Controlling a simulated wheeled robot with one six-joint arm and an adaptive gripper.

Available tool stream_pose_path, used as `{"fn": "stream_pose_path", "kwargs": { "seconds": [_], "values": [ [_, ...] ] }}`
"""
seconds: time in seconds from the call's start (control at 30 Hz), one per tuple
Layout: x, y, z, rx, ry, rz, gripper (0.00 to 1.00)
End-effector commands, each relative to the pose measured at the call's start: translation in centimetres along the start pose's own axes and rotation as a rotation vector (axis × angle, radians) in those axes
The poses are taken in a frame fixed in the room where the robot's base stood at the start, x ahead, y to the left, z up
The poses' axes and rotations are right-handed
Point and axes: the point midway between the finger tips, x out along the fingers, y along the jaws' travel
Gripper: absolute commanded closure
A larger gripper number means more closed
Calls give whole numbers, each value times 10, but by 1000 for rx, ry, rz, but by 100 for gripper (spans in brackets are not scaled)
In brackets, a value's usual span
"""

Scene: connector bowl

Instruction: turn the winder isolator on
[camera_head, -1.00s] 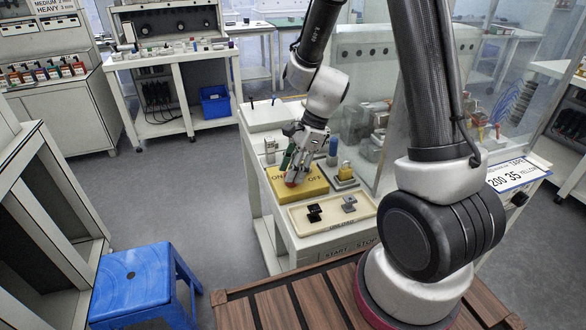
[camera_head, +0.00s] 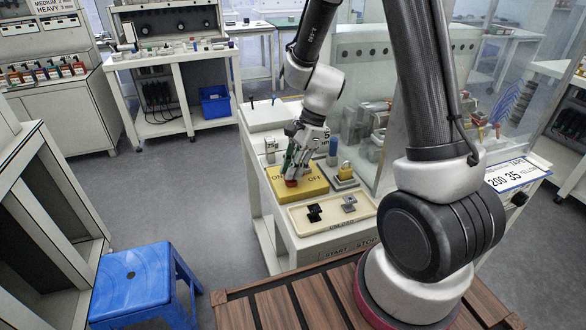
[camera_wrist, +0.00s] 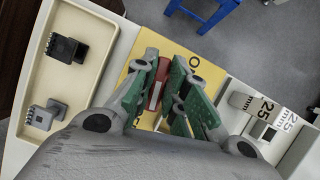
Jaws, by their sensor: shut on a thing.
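The winder isolator is a yellow box (camera_head: 312,184) on the white bench, marked ON at the left and OFF at the right in the head view. Its yellow face also shows in the wrist view (camera_wrist: 147,62). Its red handle (camera_head: 291,183) sits low between my fingers and shows in the wrist view (camera_wrist: 155,94) as a red bar. My gripper (camera_head: 293,173), with green finger pads, is shut on the red handle. The fingers hide part of the handle and of the lettering, so I cannot tell exactly which mark it points at.
A cream tray (camera_head: 300,222) with a black part (camera_head: 314,213) and a grey part (camera_head: 349,203) lies in front of the box. A clear panel rises behind.

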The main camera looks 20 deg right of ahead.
Motion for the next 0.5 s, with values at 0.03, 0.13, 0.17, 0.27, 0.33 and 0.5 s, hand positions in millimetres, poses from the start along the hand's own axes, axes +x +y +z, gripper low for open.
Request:
{"fn": "stream_pose_path", "kwargs": {
  "seconds": [0.03,0.13,0.17,0.27,0.33,0.5],
  "values": [
    [0,-1,0,-36,0,15,100],
    [0,-1,0,-121,0,50,100],
    [0,-2,0,-146,0,60,100],
    [0,-2,0,-234,0,97,100],
    [0,-2,0,-296,0,122,100],
    [0,-3,1,-446,1,185,100]
  ]
}}
